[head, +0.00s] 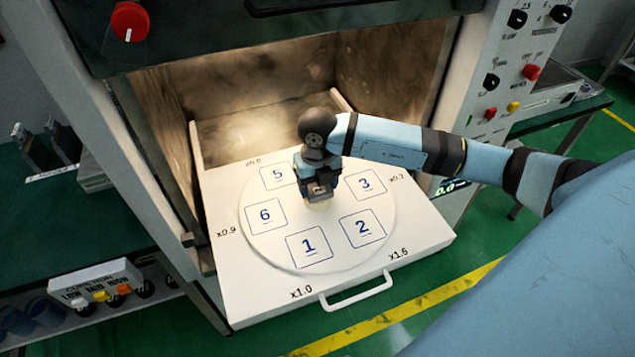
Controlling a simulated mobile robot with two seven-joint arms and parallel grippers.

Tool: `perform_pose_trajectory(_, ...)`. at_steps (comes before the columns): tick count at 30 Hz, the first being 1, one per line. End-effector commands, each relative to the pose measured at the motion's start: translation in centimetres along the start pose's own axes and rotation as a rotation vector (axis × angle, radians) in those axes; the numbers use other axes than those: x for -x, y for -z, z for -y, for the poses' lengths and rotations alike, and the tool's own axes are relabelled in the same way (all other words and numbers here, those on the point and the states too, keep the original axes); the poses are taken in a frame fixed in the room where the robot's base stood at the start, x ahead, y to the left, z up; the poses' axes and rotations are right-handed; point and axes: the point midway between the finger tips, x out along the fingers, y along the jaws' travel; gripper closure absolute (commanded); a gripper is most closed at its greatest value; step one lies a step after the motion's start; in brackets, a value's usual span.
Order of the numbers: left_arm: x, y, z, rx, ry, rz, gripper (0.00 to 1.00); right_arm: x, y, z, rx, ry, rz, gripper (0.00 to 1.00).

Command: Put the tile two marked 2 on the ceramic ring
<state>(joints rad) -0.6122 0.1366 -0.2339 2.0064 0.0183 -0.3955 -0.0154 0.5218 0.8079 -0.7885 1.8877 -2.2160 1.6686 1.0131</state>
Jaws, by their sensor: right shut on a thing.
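The white square marked 2 (362,228) lies on the front right part of a round white plate (289,216); I cannot tell whether it is a loose tile or a printed mark. My right gripper (319,194) points down over the middle of the plate, to the upper left of the 2. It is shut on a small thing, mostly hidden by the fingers. A small pale patch shows just under the fingertips; I cannot tell whether it is the held thing or the ceramic ring. No ring is clearly visible elsewhere. My left gripper is out of view.
Squares marked 1 (309,246), 3 (365,184), 5 (278,176) and 6 (265,216) surround the plate's middle. The white drawer (237,290) with a front handle (357,296) extends from the open chamber (260,95). My right arm crosses its right side.

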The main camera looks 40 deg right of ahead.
Motion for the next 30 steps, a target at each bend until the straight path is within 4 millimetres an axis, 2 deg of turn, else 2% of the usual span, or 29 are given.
perform_pose_trajectory(26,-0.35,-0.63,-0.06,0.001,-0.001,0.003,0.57,-0.52,0.02,-0.01,0.0,0.0,0.0,0.65)
perform_pose_trajectory(27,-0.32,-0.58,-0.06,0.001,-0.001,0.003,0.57,-0.45,0.01,-0.01,0.0,0.0,0.001,0.3)
perform_pose_trajectory(30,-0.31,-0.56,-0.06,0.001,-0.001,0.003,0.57,-0.44,0.02,-0.01,0.0,0.0,0.0,0.07)
